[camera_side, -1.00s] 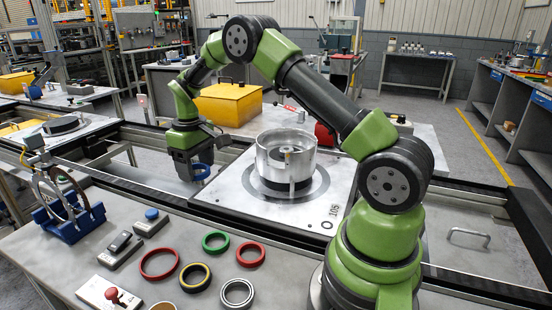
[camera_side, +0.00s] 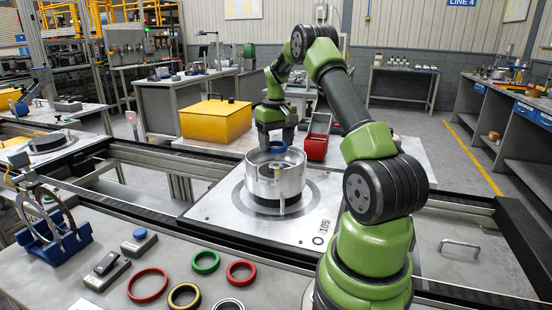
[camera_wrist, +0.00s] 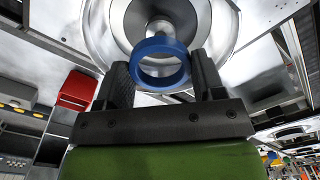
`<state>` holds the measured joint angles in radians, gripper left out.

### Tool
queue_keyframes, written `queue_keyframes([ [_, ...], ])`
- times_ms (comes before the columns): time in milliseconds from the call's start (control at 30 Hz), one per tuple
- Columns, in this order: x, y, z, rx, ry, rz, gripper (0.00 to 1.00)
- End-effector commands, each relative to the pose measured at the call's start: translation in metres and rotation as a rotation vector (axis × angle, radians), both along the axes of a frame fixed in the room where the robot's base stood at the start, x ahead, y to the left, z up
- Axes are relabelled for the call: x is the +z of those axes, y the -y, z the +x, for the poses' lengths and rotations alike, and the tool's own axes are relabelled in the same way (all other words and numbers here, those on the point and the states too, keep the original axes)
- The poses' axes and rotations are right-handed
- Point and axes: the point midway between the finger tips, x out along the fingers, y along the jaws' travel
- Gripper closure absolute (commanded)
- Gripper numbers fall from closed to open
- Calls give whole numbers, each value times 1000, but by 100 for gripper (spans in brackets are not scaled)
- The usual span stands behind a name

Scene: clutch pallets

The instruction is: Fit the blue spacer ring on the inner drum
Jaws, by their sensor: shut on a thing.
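My gripper (camera_side: 275,138) is shut on the blue spacer ring (camera_side: 278,149), which also shows between the dark fingers in the wrist view (camera_wrist: 160,45). The ring hangs above the silver drum housing (camera_side: 275,186), near its back rim in the side view. The housing stands on a square metal pallet (camera_side: 222,208) marked 105. In the wrist view the ring's face is open to the camera, and a central metal hub (camera_wrist: 160,24) shows beyond it, partly covered by the ring. Whether the ring touches anything below cannot be told.
A yellow box (camera_side: 215,118) and a red bin (camera_side: 316,148) stand behind the pallet. Red (camera_side: 147,285), yellow-black (camera_side: 184,295) and green (camera_side: 205,262) rings lie on the front bench. A blue stand with metal rings (camera_side: 52,238) is at left.

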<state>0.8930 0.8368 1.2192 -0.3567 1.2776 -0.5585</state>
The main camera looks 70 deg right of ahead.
Motion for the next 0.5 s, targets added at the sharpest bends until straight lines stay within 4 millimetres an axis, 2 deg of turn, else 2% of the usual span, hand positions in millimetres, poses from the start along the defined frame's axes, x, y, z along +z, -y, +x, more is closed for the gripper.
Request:
queue_keyframes([
  [300,-40,-1,0,2,-2,1,60],
  [500,-43,0,0,1,1,-1,60],
])
